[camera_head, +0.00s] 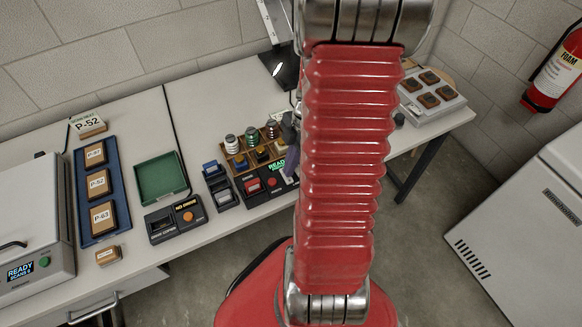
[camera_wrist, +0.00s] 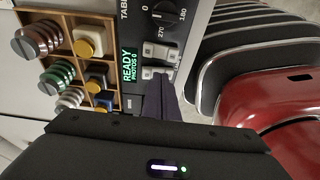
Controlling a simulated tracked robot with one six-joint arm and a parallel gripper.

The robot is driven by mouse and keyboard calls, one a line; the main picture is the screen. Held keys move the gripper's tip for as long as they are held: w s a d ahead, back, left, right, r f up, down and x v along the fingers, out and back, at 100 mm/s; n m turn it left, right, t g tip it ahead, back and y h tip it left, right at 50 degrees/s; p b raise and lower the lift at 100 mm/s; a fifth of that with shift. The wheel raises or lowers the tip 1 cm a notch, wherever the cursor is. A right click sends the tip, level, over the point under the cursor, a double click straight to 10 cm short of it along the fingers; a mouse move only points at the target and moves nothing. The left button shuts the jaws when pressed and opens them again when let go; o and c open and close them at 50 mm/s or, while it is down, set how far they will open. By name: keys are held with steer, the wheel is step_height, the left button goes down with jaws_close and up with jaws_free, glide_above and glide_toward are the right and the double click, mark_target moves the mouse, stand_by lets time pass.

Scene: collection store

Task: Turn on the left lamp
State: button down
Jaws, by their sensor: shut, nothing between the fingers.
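A dark control panel (camera_wrist: 150,30) fills the upper middle of the wrist view. It has a round dial (camera_wrist: 163,12) marked with numbers, a green display (camera_wrist: 130,70) reading READY PHOTOS 0, and pale rocker switches (camera_wrist: 153,54) beside the display. I cannot read any lamp label or tell how the switches are set. My gripper (camera_wrist: 160,88) is shut and empty, its fingertips at the panel close to the lower switches; contact is unclear. In the head view the gripper (camera_head: 290,150) is partly hidden by my arm. No lamp can be made out for certain.
A wooden rack (camera_wrist: 75,50) of spools and small blocks stands beside the panel. On the bench are a blue tray (camera_head: 109,222) of labelled blocks, a green tray (camera_head: 160,199) and an orange-button box (camera_head: 158,228). A grey tray (camera_head: 432,116) lies at the right end.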

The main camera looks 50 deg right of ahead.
steer(key=shift+r, duration=0.1)
steer(key=shift+r, duration=0.5)
steer(key=s+d+r, duration=0.1)
steer(key=r, duration=0.5)
steer(key=s+r, duration=0.2)
steer(key=r, duration=0.4)
steer(key=shift+s+d, duration=0.25)
steer(key=shift+d, duration=0.15)
